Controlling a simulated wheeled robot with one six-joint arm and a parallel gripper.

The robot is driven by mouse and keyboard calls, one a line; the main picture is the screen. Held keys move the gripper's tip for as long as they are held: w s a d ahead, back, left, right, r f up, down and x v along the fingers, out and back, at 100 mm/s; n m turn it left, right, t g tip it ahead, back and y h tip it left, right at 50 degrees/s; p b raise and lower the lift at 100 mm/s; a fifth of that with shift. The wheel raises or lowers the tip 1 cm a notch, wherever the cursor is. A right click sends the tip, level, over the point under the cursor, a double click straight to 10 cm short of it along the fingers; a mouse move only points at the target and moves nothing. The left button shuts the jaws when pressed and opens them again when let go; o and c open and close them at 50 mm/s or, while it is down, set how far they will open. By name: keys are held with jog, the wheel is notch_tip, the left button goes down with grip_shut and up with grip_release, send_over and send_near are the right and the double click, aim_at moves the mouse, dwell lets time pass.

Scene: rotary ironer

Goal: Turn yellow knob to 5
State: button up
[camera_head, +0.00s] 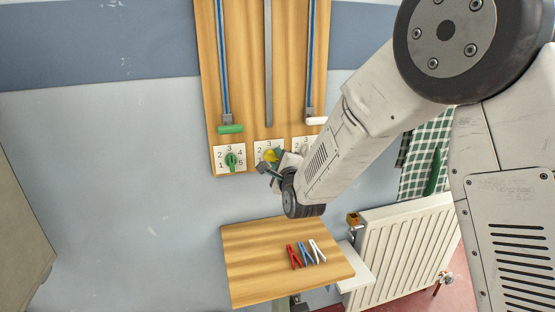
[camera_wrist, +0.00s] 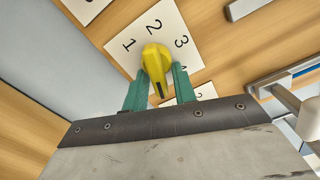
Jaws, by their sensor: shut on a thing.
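The yellow knob (camera_head: 270,155) is on the middle white dial card of the wooden panel, partly hidden by my gripper (camera_head: 270,169) in the head view. In the wrist view the yellow knob (camera_wrist: 155,62) sits between the two green fingers of my gripper (camera_wrist: 158,84), which is shut on it. The dial card (camera_wrist: 172,22) shows 1, 2 and 3, and a partly covered 4; the 5 is hidden. A dark mark shows on the knob's end between the fingers, on the side away from the 2. I cannot tell which number the knob points to.
A green knob (camera_head: 231,160) is on the left dial; the right dial card (camera_head: 305,144) is partly covered by my arm. Green (camera_head: 230,129) and white (camera_head: 316,121) handles hang above. A wooden shelf (camera_head: 250,270) below holds red, blue and white pegs. A radiator (camera_head: 405,245) stands right.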

jog(key=shift+s+a+f+m, duration=0.2)
jog(key=shift+f+m, duration=0.15)
jog(key=shift+m, duration=0.55)
jog(key=shift+r, duration=0.1)
jog(key=o, duration=0.7)
jog(key=shift+a, duration=0.15)
jog(key=shift+w+d+r, duration=0.1)
jog(key=shift+d, duration=0.1)
jog(key=shift+v, duration=3.9)
jog(key=shift+o, duration=0.2)
